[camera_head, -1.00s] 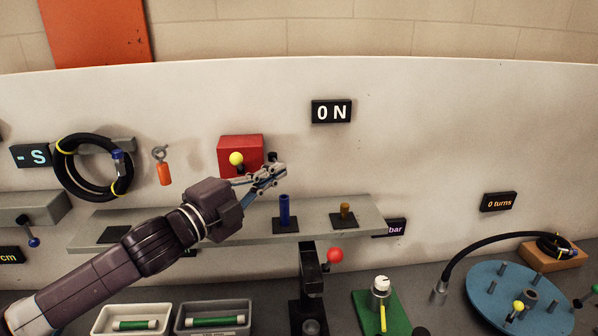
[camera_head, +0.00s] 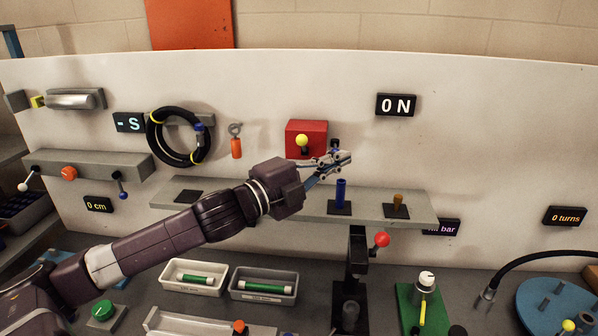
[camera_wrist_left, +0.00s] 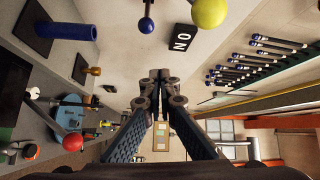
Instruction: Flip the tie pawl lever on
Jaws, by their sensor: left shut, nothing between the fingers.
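A red box (camera_head: 308,127) on the white back panel carries a lever with a yellow ball knob (camera_head: 302,140); I take this for the tie pawl lever, but no label shows. A small dark knob (camera_head: 335,143) sits at the box's right side. In the left wrist view, the yellow knob (camera_wrist_left: 209,12) and a blue ball (camera_wrist_left: 147,25) show at the top edge. My left gripper (camera_head: 343,159) is shut and empty, just right of and below the box, apart from the yellow knob. My right gripper is not in view.
A grey shelf (camera_head: 265,204) runs below my gripper and carries a blue post (camera_head: 341,194) and a brass peg (camera_head: 398,200). A "0 N" display (camera_head: 396,104) hangs at the upper right. A coiled black hose (camera_head: 152,140) hangs left.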

